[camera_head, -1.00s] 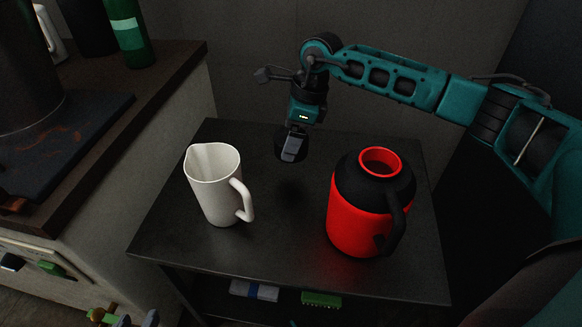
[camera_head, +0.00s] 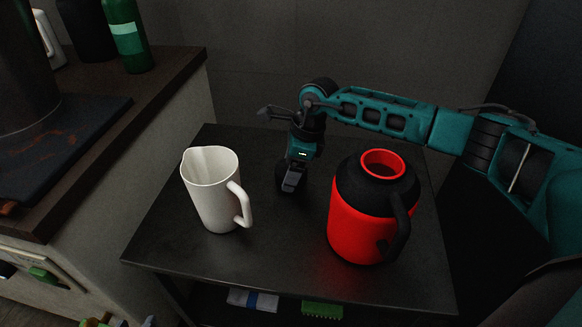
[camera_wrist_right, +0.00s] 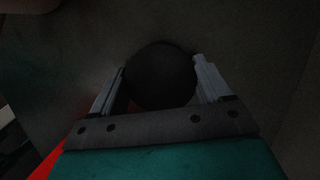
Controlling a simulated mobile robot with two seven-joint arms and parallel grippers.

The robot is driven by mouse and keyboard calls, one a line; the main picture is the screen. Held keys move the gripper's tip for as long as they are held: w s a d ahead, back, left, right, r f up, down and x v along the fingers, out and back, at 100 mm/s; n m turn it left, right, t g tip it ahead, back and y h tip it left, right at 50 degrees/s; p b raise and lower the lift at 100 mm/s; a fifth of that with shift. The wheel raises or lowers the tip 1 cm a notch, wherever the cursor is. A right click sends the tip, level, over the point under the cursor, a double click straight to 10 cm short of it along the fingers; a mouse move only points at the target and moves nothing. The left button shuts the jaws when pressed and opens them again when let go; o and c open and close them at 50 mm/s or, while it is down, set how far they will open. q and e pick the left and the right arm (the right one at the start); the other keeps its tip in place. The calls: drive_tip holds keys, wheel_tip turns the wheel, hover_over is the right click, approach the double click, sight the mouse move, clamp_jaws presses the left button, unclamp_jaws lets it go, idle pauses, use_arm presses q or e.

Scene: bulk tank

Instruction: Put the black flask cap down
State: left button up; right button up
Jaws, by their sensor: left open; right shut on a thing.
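The black flask cap (camera_head: 279,178) is a dark rounded shape at my right gripper (camera_head: 291,187), low over the middle of the dark table (camera_head: 230,262). I cannot tell whether it touches the tabletop. In the right wrist view the cap (camera_wrist_right: 160,76) sits between the two fingers of my right gripper (camera_wrist_right: 162,85), which is shut on it. The red and black flask (camera_head: 362,232) stands upright on the table to the right of the gripper. Its red-rimmed mouth is uncovered. My left gripper is not recognisable in these views.
A white pitcher (camera_head: 209,198) stands on the table left of the gripper, handle facing right. A brown counter (camera_head: 165,85) with a green bottle (camera_head: 127,40) is at the left. Bare tabletop lies between pitcher and flask. A wall rises behind the table.

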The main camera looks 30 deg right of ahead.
drive_tip(key=o, duration=0.9)
drive_tip(key=shift+o, duration=0.2)
use_arm(q)
drive_tip(key=shift+s+a+r+y+p, duration=0.3)
drive_tip(key=shift+a+r+p, duration=0.35)
drive_tip(key=shift+p, duration=1.15)
use_arm(e)
drive_tip(key=v, duration=1.2)
use_arm(q)
drive_tip(key=shift+d, duration=0.15)
use_arm(e)
drive_tip(key=shift+r, duration=0.15)
